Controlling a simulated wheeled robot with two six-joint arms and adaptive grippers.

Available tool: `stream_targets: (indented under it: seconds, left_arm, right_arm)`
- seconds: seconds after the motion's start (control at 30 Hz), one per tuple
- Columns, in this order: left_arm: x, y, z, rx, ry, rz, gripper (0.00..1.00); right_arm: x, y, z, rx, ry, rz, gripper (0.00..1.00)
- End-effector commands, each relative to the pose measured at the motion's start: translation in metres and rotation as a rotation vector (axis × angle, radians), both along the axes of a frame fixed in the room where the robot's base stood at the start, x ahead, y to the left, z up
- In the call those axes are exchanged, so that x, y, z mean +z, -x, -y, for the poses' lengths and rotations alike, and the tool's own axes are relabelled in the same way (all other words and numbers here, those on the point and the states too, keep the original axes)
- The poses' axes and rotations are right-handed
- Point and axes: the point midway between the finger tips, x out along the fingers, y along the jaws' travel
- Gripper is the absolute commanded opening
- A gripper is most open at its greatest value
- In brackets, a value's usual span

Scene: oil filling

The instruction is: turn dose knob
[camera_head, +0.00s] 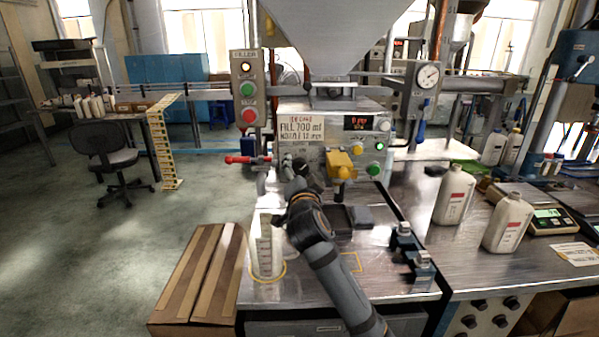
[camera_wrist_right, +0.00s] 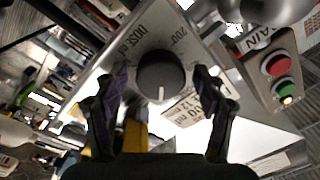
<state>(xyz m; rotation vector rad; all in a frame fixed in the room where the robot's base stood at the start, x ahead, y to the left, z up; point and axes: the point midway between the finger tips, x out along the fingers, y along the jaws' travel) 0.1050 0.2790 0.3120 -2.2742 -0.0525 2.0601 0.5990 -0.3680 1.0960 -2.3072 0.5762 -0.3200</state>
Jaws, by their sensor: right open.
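The dose knob (camera_wrist_right: 162,77) is a dark round knob with a white pointer mark, on a metal panel printed "DOSE" and "200". In the right wrist view it sits between the two fingers of my right gripper (camera_wrist_right: 160,92). The fingers are open, one on each side, with visible gaps to the knob. In the head view my right gripper (camera_head: 295,175) reaches up to the lower left front of the filling machine (camera_head: 330,115); it largely hides the knob there. My left gripper is not in view.
A sign (camera_head: 302,130) reads "FILL 700 ml". A yellow part (camera_head: 340,163) is right of my gripper; a red-handled valve (camera_head: 245,159) is left. White bottles (camera_head: 454,195) stand on the right bench. A cardboard box (camera_head: 200,275) is at front left.

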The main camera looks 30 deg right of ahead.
Motion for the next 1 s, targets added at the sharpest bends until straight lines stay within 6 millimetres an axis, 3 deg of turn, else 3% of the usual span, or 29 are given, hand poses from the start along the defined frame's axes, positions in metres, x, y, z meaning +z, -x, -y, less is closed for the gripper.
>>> stream_targets:
  seconds: [0.4,1.0]
  left_arm:
    - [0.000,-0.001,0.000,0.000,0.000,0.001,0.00]
    - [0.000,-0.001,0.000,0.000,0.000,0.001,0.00]
  right_arm:
    - [-0.005,0.058,-0.033,0.001,-0.005,-0.001,0.70]
    - [-0.006,0.063,-0.036,0.001,0.000,-0.004,0.70]
